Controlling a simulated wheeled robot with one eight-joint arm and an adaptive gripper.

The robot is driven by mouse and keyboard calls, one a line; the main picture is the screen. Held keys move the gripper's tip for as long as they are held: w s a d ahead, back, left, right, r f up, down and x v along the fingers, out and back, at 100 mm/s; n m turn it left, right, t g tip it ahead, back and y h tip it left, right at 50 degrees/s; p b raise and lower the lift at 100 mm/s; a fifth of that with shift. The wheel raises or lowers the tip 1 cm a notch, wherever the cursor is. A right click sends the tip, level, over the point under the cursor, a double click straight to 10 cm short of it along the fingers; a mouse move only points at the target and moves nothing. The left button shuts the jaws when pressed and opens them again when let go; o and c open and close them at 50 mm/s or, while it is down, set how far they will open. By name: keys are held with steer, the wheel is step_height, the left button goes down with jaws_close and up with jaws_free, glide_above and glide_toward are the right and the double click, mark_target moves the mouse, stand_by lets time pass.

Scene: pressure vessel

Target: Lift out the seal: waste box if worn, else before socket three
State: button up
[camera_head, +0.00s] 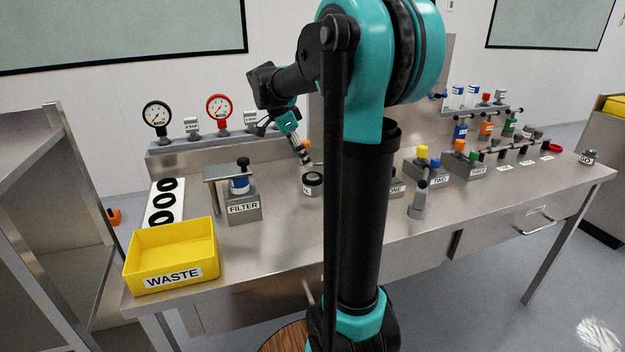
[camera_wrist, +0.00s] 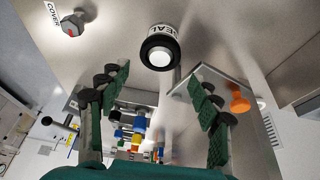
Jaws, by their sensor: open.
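The seal looks like a thick black ring (camera_wrist: 160,51) around a pale centre, on a small holder labelled SEAL, at the top middle of the wrist view. The holder (camera_head: 313,186) stands on the bench, left of my arm, in the head view. I cannot tell whether the ring is worn. My gripper (camera_wrist: 160,80) is open and empty, with the ring beyond its fingertips; it hangs above the holder in the head view (camera_head: 303,155). The yellow waste box (camera_head: 146,278) is at the bench's front left, its visible inside empty. The socket block labelled THREE (camera_head: 477,171) is right of my arm.
The filter stand (camera_head: 243,207) is left of the seal holder. A white board (camera_head: 152,205) with black rings lies behind the waste box. Block TWO (camera_head: 437,180) and a grey upright part (camera_head: 419,205) stand at right. The bench front is mostly clear.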

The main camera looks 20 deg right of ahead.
mark_target(311, 175)
steer(key=shift+x, duration=3.5)
steer(key=c, duration=0.8)
steer(key=shift+o, duration=0.2)
steer(key=shift+r, duration=0.1)
step_height(311, 175, up, 20)
